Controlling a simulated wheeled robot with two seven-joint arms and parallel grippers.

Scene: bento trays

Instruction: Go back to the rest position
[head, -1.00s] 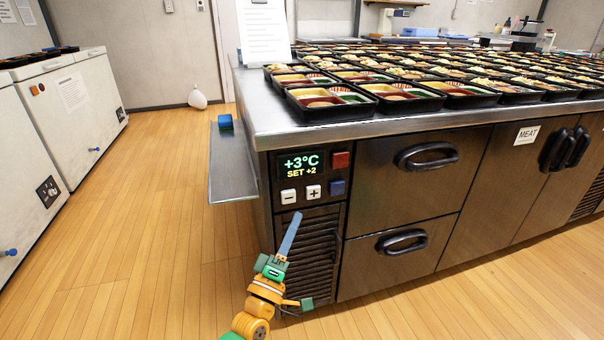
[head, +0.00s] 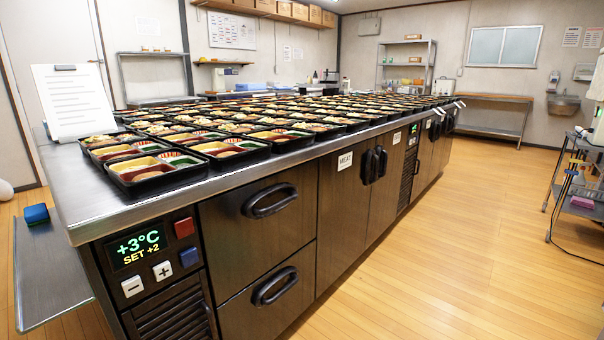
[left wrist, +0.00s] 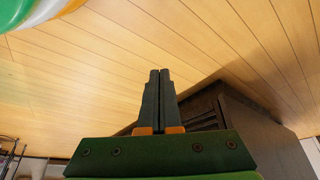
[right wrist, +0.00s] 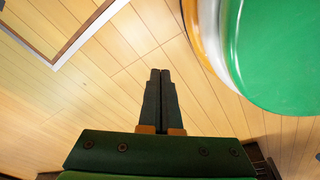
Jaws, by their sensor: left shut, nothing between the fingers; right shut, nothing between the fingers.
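My left gripper (left wrist: 159,98) shows in the left wrist view with its two dark fingers together and nothing between them. The wood floor and a dark cabinet (left wrist: 245,115) lie beyond it. My right gripper (right wrist: 160,98) shows in the right wrist view, also shut and empty, over bare wood floor. Neither gripper shows in the head view. A rounded green, white and orange part of mine shows at a corner of each wrist view.
A long steel counter (head: 72,190) holds many bento trays (head: 150,174) and a clipboard sheet (head: 72,102). A low side shelf (head: 45,270) with a blue block (head: 36,214) sticks out left. A cart (head: 582,205) stands far right. The floor (head: 440,250) right of the counter is clear.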

